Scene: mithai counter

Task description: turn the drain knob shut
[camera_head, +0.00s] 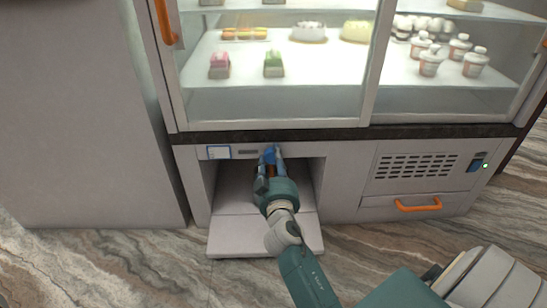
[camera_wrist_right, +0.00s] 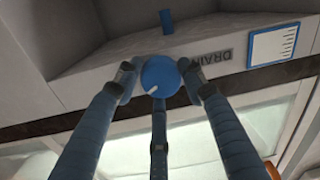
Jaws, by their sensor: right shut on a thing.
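The blue drain knob (camera_head: 270,154) sits on the front panel above an open compartment in the base of the display counter. It shows in the right wrist view (camera_wrist_right: 160,75) as a round blue knob with a pale pointer mark toward its lower left. My right gripper (camera_head: 271,160) reaches up to the panel and is shut on the knob, its fingers on both sides of it. It also shows in the wrist view (camera_wrist_right: 160,84). A "DRAIN" label (camera_wrist_right: 211,62) is beside the knob. My left gripper is not in view.
The open compartment's lowered flap (camera_head: 265,236) lies below my right arm. A vent panel with an orange handle (camera_head: 418,205) is to the right. The glass case (camera_head: 275,80) above holds sweets and cups. Marbled floor (camera_head: 120,260) is clear at left.

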